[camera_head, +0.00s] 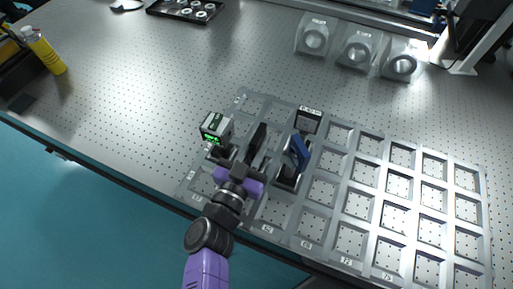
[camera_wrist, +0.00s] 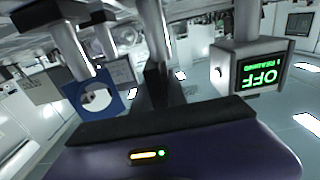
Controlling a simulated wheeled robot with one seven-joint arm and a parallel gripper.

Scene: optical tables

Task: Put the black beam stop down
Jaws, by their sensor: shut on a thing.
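My gripper (camera_head: 247,167) is over the left part of the grey grid tray (camera_head: 351,206), shut on the black beam stop. The black beam stop (camera_head: 258,138) appears as a dark upright plate just beyond the purple gripper body. In the wrist view, the dark beam stop (camera_wrist: 157,60) rises from the middle of the gripper. Its lower end is hidden in the head view, so I cannot tell whether it touches the tray.
A meter with a green display (camera_head: 215,127) stands close on the left. A blue mount (camera_head: 298,153) stands close on the right, with a dark labelled box (camera_head: 308,120) behind it. Several compartments to the right are empty. Grey holders (camera_head: 359,50) stand at the back.

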